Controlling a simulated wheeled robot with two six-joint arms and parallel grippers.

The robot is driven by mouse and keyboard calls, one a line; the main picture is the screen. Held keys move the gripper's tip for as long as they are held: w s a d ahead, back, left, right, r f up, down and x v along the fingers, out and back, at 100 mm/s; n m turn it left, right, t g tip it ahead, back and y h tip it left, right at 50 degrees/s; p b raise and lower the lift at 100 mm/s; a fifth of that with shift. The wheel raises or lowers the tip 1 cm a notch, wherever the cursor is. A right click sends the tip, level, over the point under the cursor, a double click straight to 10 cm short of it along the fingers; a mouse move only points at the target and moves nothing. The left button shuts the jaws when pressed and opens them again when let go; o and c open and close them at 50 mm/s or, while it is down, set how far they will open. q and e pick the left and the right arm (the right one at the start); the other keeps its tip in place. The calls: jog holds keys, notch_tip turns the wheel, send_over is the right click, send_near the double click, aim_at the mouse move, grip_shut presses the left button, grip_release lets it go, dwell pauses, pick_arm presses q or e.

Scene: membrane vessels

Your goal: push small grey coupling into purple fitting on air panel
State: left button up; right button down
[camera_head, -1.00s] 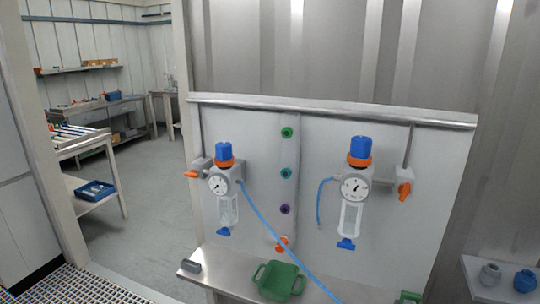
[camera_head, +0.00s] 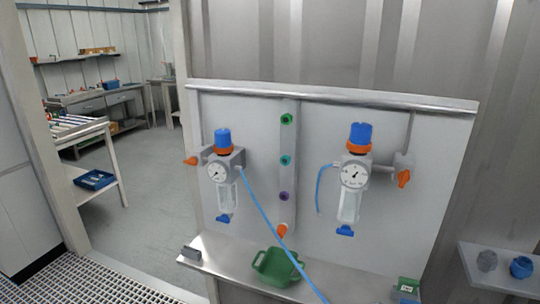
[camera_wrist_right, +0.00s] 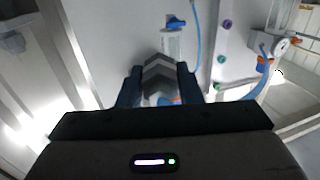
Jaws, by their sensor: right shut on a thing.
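The purple fitting (camera_head: 284,196) sits on the strip in the middle of the air panel (camera_head: 258,150), below a teal and a green fitting. It also shows in the right wrist view (camera_wrist_right: 227,23), up and right of my right gripper (camera_wrist_right: 158,73). That gripper is shut on a grey thing (camera_wrist_right: 158,76) with darker chevron bands, which I take for the small grey coupling. It is apart from the purple fitting. A blue hose (camera_head: 277,234) runs from the left regulator down past the bottom edge of the head view; its end is hidden. My left gripper is out of view.
A left regulator (camera_head: 220,172) and a right regulator (camera_head: 352,175) flank the strip. An orange fitting (camera_head: 282,230) is below the purple one. A green tray (camera_head: 277,268) and a grey block (camera_head: 191,253) are on the shelf (camera_head: 345,288) under the panel.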

jog(key=shift+s+a+f+n+y, duration=0.3)
jog(key=shift+a+f+y, duration=0.15)
jog(key=shift+a+f, duration=0.15)
jog(key=shift+s+a+f+n+y, duration=0.3)
jog(key=shift+a+f+y, duration=0.15)
jog(key=shift+a, duration=0.1)
jog(key=shift+w, duration=0.1)
jog(key=w+a+r+n+g+y, duration=0.3)
jog(key=w+a+n+g+y, duration=0.1)
jog(key=a+y, duration=0.4)
jog(key=w+a+r+n+g+y, duration=0.3)
jog(key=w+a+n+g+y, duration=0.2)
jog(key=a+n+y, duration=0.3)
jog(key=shift+w+a+n+g, duration=0.3)
jog(key=shift+a+g, duration=0.1)
jog(key=shift+a, duration=0.75)
jog(key=shift+s+d+n+g+y, duration=0.3)
jog(key=shift+d+n+g, duration=0.35)
jog(key=shift+g, duration=0.5)
jog(key=shift+s+d+n+g+y, duration=0.15)
jog(key=shift+d+n+g+y, duration=0.25)
jog(key=shift+n+g, duration=0.65)
jog(key=shift+s+d+n+g+y, duration=0.25)
jog(key=shift+d+n+g, duration=0.35)
jog(key=shift+g, duration=0.7)
